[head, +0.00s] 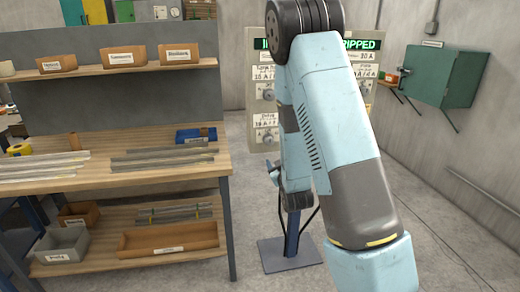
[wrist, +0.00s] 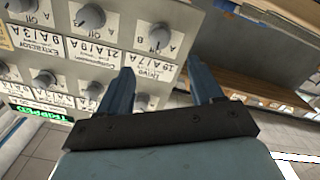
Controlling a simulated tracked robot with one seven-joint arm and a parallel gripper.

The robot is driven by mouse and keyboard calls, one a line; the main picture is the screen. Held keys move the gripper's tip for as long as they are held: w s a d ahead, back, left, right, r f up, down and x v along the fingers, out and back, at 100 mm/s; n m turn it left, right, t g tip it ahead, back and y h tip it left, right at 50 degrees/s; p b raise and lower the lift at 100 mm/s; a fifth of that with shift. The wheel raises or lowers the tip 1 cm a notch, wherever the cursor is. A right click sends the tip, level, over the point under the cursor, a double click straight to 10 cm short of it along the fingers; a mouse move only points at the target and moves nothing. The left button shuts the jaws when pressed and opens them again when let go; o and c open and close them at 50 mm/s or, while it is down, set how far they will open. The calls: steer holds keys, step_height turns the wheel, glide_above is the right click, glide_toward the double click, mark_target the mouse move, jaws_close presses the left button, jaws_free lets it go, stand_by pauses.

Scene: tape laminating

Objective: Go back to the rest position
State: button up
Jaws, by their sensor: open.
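My gripper (wrist: 161,82) is open in the wrist view, with two blue fingers apart and nothing between them. The gripper is small there, low in front of the panel and partly hidden by my arm. I cannot tell whether it touches the panel.
A wooden workbench (head: 120,178) with metal strips, a blue bin (head: 196,135) and shelves stands at the left. A green wall cabinet (head: 445,75) hangs at the right. The panel's blue post stands on a floor plate (head: 290,262). Floor is clear right of the arm.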

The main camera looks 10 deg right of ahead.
steer(key=s+r+m+g, duration=0.5)
steer(key=s+r, duration=0.4)
steer(key=r, duration=0.5)
steer(key=s+r+g, duration=0.3)
steer(key=s, duration=1)
steer(key=s+r+g, duration=0.4)
steer(key=s, duration=0.9)
steer(key=shift+d, duration=0.2)
steer(key=shift+w+r, duration=0.1)
steer(key=shift+w, duration=0.05)
